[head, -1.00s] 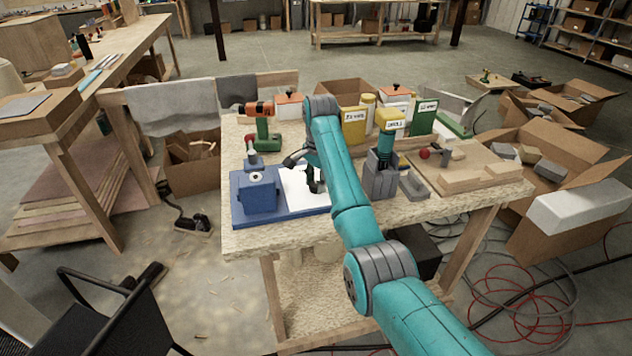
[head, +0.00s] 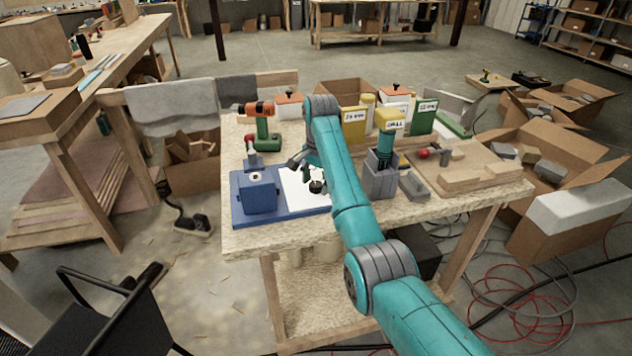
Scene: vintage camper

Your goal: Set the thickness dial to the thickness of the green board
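The green board (head: 424,117) stands upright at the back of the workbench and carries a white label too small to read for certain. A yellow board (head: 353,130), also labelled, stands left of it. A blue jig (head: 257,193) sits at the bench's front left, with a small pale round spot with a dark centre on its block. A white plate (head: 297,185) lies right of the block on the blue base. My gripper (head: 308,175) is over this plate, partly hidden by my arm. A dark round shape shows beneath it; I cannot tell whether it is the dial or a fingertip.
An orange and green drill (head: 262,127) stands behind the jig. A grey holder (head: 380,178) with a yellow-topped tool is right of my arm. A wooden tray (head: 465,172) lies at the right. The bench's front edge is clear.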

